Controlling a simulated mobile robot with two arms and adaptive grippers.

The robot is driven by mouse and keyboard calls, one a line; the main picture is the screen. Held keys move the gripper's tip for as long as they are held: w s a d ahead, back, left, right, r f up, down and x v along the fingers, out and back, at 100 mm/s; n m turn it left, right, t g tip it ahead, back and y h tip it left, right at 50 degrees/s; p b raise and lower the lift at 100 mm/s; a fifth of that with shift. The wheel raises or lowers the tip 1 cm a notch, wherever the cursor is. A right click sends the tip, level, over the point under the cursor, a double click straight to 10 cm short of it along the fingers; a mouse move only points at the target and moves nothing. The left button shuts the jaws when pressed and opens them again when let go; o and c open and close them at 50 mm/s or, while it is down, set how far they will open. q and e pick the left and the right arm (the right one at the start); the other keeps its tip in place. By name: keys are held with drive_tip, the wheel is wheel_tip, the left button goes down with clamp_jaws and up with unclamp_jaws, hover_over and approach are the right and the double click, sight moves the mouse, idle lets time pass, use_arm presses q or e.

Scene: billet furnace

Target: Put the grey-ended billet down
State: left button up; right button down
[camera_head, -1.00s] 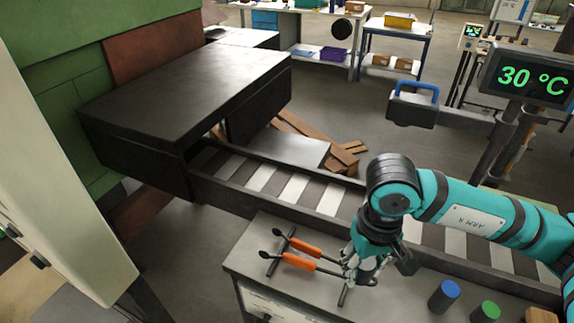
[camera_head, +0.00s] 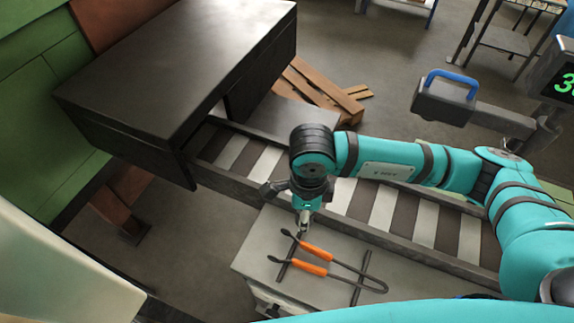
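I cannot make out the grey-ended billet in this view. My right gripper (camera_head: 298,208) hangs at the near rail of the conveyor (camera_head: 382,208), just above the bench's back edge and close to the tips of the tongs. Its fingers are small and partly hidden by its wrist, so I cannot tell whether they are open or hold anything. The orange-handled tongs (camera_head: 335,268) lie across two dark rests on the grey bench (camera_head: 262,238). My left gripper is not in view.
The black furnace housing (camera_head: 180,75) stands over the conveyor's left end. A wooden pallet (camera_head: 318,88) lies on the floor behind. A blue-handled box (camera_head: 444,100) stands beyond the conveyor. One of my teal arm parts covers the bottom right of the view.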

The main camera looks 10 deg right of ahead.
drive_tip(key=w+m, duration=0.1)
drive_tip(key=w, duration=0.2)
drive_tip(key=w+m, duration=0.1)
drive_tip(key=w, duration=0.1)
drive_tip(key=w+f+m, duration=0.1)
drive_tip(key=w, duration=0.2)
drive_tip(key=shift+w+a+p, duration=0.25)
drive_tip(key=shift+w+p, duration=0.1)
drive_tip(key=w, duration=0.4)
drive_tip(key=w+d, duration=0.1)
drive_tip(key=w, duration=0.1)
drive_tip(key=shift+w+f, duration=0.25)
drive_tip(key=shift+w, duration=0.4)
drive_tip(key=shift+w+d+f, duration=0.1)
drive_tip(key=shift+f, duration=0.05)
wheel_tip(320, 180, down, 3)
drive_tip(key=shift+f, duration=0.15)
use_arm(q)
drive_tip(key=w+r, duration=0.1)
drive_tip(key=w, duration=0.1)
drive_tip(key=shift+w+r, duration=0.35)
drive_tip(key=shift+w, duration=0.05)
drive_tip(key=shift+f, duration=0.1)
use_arm(e)
drive_tip(key=shift+f, duration=0.1)
